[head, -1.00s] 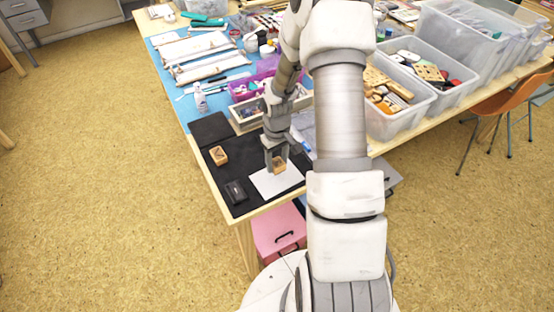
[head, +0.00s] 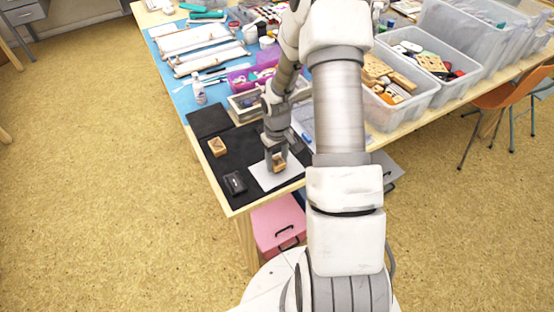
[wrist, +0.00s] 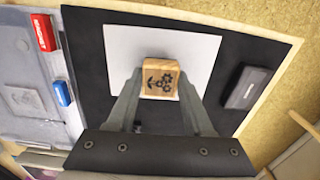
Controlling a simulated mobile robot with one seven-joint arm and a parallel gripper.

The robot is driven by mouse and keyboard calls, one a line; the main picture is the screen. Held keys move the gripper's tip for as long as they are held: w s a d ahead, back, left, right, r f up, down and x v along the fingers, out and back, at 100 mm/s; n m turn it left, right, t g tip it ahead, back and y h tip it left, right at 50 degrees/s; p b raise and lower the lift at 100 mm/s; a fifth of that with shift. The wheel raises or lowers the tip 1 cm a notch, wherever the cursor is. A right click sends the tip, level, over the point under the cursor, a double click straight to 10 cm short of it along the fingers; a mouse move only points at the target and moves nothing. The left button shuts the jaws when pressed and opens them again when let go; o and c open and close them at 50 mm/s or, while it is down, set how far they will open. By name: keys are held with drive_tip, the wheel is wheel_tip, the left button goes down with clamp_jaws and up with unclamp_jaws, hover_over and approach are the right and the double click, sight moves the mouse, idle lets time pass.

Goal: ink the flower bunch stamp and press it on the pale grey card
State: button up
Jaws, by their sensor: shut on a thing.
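My gripper (head: 277,164) is shut on the flower bunch stamp, a small wooden block (head: 279,160). The wrist view shows the stamp (wrist: 160,78) between the two fingertips (wrist: 160,88), with a dark flower picture on its upper face. The pale grey card (head: 290,178) lies flat on a black mat below; it also shows in the wrist view (wrist: 120,50). The stamp is over the card, very low; I cannot tell whether it touches. A black inkpad (head: 235,183) sits on the mat left of the card; it is at the right in the wrist view (wrist: 246,88). The stamp's underside is hidden.
A second wooden stamp (head: 217,147) stands on the black mat (head: 240,143), left of my gripper. A dark square (head: 208,120) lies behind it. A framed tray (head: 243,112) and a purple basket (head: 238,80) are further back. Clear bins (head: 408,112) stand to the right.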

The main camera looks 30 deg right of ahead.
drive_tip(key=shift+s+f+b, duration=0.1)
drive_tip(key=shift+f+b, duration=0.45)
drive_tip(key=shift+f, duration=0.1)
idle(1.5)
drive_tip(key=shift+r, duration=0.2)
drive_tip(key=shift+r+p, duration=0.45)
drive_tip(key=shift+r, duration=0.1)
drive_tip(key=shift+r+p, duration=1.95)
drive_tip(key=shift+r, duration=0.7)
